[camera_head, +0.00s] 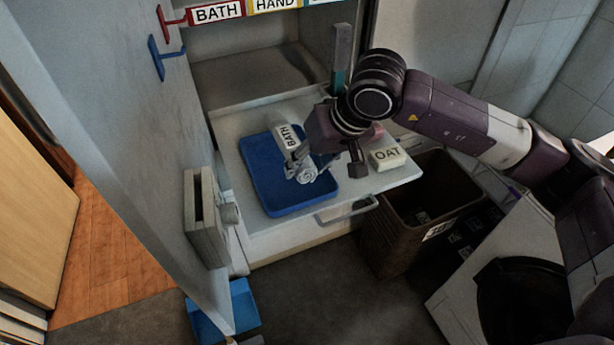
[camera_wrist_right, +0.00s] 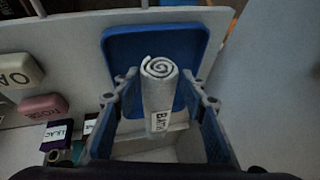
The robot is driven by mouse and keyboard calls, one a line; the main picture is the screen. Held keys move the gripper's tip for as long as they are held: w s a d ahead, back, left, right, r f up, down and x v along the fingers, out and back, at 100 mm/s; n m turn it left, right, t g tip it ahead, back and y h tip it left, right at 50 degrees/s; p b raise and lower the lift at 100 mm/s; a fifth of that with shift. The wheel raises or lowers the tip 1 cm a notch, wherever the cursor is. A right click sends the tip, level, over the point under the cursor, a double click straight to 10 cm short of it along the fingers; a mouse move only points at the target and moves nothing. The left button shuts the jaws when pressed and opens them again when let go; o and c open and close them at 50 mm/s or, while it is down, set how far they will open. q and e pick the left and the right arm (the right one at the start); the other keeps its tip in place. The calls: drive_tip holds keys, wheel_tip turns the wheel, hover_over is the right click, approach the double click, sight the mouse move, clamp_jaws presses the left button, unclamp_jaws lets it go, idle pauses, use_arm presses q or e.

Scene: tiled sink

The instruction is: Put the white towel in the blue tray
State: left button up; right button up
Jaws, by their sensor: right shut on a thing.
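The white towel is a tight roll with a "BATH" label. In the head view the towel (camera_head: 308,174) is over the blue tray (camera_head: 265,167), partly hidden by my right gripper (camera_head: 312,166). In the right wrist view the towel (camera_wrist_right: 159,92) lies between the two fingers of my right gripper (camera_wrist_right: 160,100), its spiral end towards the blue tray (camera_wrist_right: 121,42). The gripper is shut on the towel. I cannot tell whether the towel touches the tray floor. The tray sits flat on a pale pulled-out drawer top. My left gripper is not in view.
An "OAT" soap bar (camera_head: 388,158) lies on the pale surface right of the tray. A pink bar (camera_wrist_right: 44,106) and a "LILAC" box (camera_wrist_right: 58,134) lie near it. A brown bin (camera_head: 412,205) stands to the right. A wall panel (camera_head: 130,140) stands left of the tray.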

sight(312, 175)
wheel_tip(312, 175, down, 5)
drive_tip(key=shift+r+p, duration=0.2)
drive_tip(key=shift+p, duration=0.2)
drive_tip(key=shift+f, duration=0.2)
drive_tip(key=o, duration=1.2)
drive_tip(key=shift+r, duration=0.2)
drive_tip(key=shift+d+r, duration=0.15)
drive_tip(key=shift+r, duration=0.2)
drive_tip(key=b+v, duration=0.2)
drive_tip(key=v, duration=0.9)
drive_tip(key=shift+s+d, duration=0.1)
drive_tip(key=shift+s, duration=0.1)
